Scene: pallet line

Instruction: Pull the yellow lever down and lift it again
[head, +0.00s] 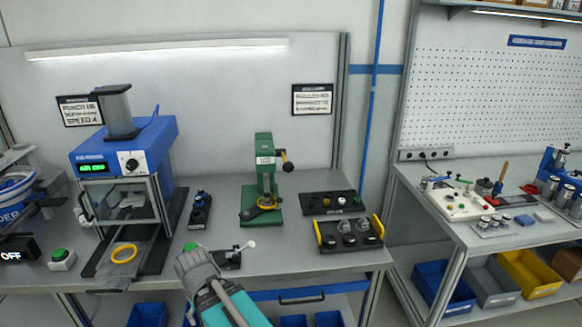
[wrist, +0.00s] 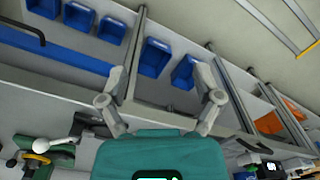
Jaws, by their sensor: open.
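A green press (head: 264,180) stands at the middle of the bench in the head view. A short lever with a yellow part (head: 283,156) and a dark knob sticks out at its upper right; I take it as the yellow lever. My gripper (wrist: 158,75) is open and empty in the wrist view, its two fingers spread over the bench front and bins. In the head view my arm is low at the front edge, left of and well below the lever, not touching it. The wrist view shows part of the green press (wrist: 35,148) at lower left; the lever is not clear there.
A small clamp with a white ball (head: 250,244) lies between my arm and the press. A blue machine (head: 130,150) stands left. A black tray with yellow handles (head: 347,241) and a black rack (head: 331,205) stand right. Blue bins (wrist: 155,57) sit below.

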